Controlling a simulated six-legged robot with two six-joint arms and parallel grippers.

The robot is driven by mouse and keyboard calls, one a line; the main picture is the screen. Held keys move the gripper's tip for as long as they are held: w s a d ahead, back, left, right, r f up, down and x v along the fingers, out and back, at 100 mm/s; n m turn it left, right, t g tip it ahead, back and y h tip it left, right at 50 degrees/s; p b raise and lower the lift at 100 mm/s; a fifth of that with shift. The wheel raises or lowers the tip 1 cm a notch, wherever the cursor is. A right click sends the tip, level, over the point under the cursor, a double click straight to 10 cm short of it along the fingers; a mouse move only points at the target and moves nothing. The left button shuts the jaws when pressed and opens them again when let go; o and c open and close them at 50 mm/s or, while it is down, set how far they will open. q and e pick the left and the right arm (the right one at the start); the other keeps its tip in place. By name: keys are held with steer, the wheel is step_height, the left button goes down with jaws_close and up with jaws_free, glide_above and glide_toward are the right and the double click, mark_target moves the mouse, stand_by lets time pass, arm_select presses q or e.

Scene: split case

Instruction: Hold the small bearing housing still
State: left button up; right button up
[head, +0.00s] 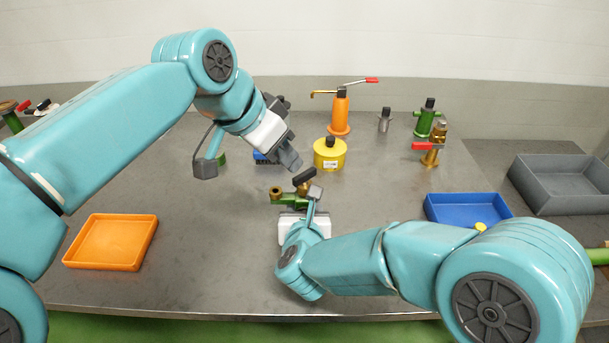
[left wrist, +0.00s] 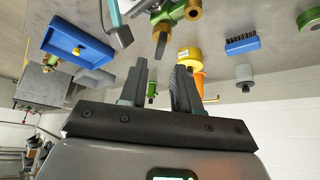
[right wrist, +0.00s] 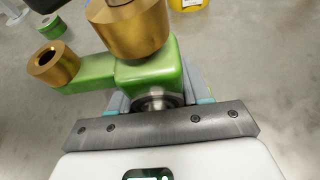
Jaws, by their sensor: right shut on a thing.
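The small bearing housing (head: 290,200), a green body with brass collars and a black-topped part, is at the middle of the table. My right gripper (head: 298,210) is shut on its green body from the near side. In the right wrist view the green body (right wrist: 170,68) sits between the jaws, with one brass collar above and another at the left; the grasped part is mostly hidden. My left gripper (head: 292,162) is above and behind the housing, apart from it. In the left wrist view its fingers (left wrist: 160,85) stand apart with nothing between them.
An orange tray (head: 110,241) lies at left, a blue tray (head: 467,207) at right, and a grey bin (head: 563,183) beyond it. A yellow canister (head: 330,154) and an orange lever tool (head: 340,112) stand behind the housing. The table between the orange tray and housing is clear.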

mark_target(303, 174)
arm_select(q)
steer(key=shift+x, duration=3.4)
jaws_close()
